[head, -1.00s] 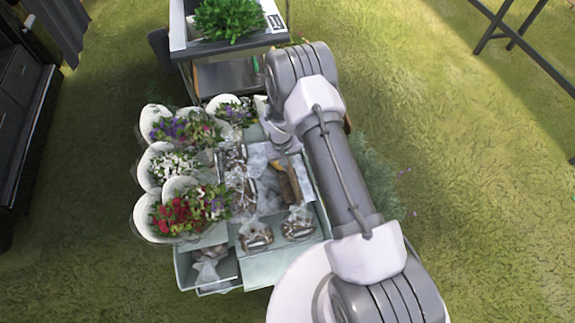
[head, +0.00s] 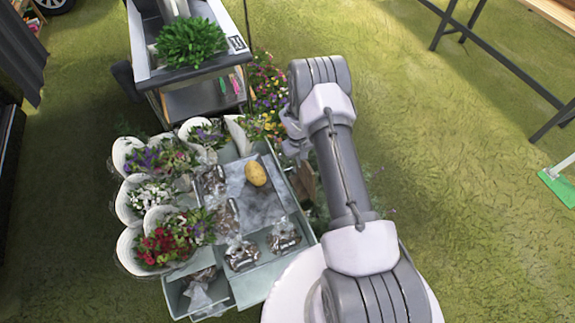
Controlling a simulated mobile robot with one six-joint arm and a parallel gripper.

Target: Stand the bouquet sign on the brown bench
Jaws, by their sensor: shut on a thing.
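My gripper (head: 294,148) is at the right edge of the cart, largely hidden by my own wrist. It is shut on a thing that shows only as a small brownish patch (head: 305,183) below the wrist. I take this to be the bouquet sign, but its face and writing do not show. A brown-topped bench or table (head: 552,14) with dark metal legs is cut off at the top right corner, well away from my gripper.
A green-footed stand (head: 556,186) is at right. Grass between is open.

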